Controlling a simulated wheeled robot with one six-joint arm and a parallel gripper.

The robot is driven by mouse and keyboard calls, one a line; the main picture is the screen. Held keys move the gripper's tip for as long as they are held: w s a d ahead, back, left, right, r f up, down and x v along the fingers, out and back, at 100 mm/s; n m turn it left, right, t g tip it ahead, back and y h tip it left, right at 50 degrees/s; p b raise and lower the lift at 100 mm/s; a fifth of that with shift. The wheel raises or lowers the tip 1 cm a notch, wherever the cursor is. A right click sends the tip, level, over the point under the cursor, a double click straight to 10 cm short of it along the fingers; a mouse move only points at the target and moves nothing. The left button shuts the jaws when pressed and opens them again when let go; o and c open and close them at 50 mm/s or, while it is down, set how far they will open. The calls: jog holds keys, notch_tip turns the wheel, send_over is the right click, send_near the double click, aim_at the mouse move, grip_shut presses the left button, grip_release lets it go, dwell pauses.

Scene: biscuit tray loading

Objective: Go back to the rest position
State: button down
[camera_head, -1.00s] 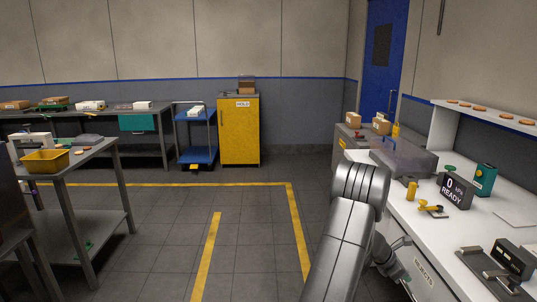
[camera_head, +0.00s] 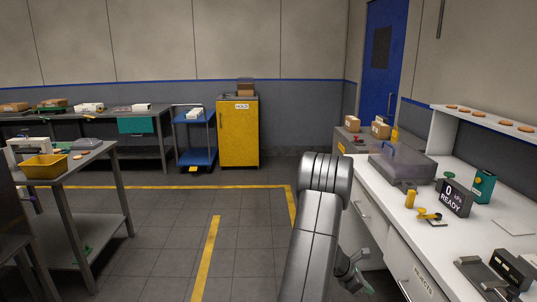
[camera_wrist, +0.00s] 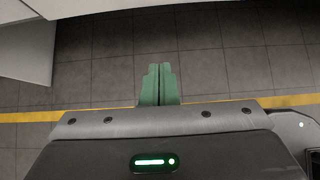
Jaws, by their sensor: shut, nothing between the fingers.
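My gripper shows in the wrist view (camera_wrist: 160,85) with its two green fingers pressed together and nothing between them. It points down over the grey tiled floor (camera_wrist: 225,75) and a yellow floor line (camera_wrist: 20,117). In the head view my gripper (camera_head: 362,268) is at the lower right, partly behind my grey arm, beside the front of the white counter. Its fingertips are small there.
The white counter (camera_head: 485,222) on the right carries a clear-lidded box (camera_head: 405,165), a READY display (camera_head: 454,195) and a yellow valve (camera_head: 429,216). A table with a yellow bin (camera_head: 44,168) stands left. A yellow cabinet (camera_head: 238,135) stands at the back. The middle floor is open.

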jog(key=a+p, duration=0.8)
jog(key=a, duration=1.4)
jog(key=shift+s+a, duration=0.4)
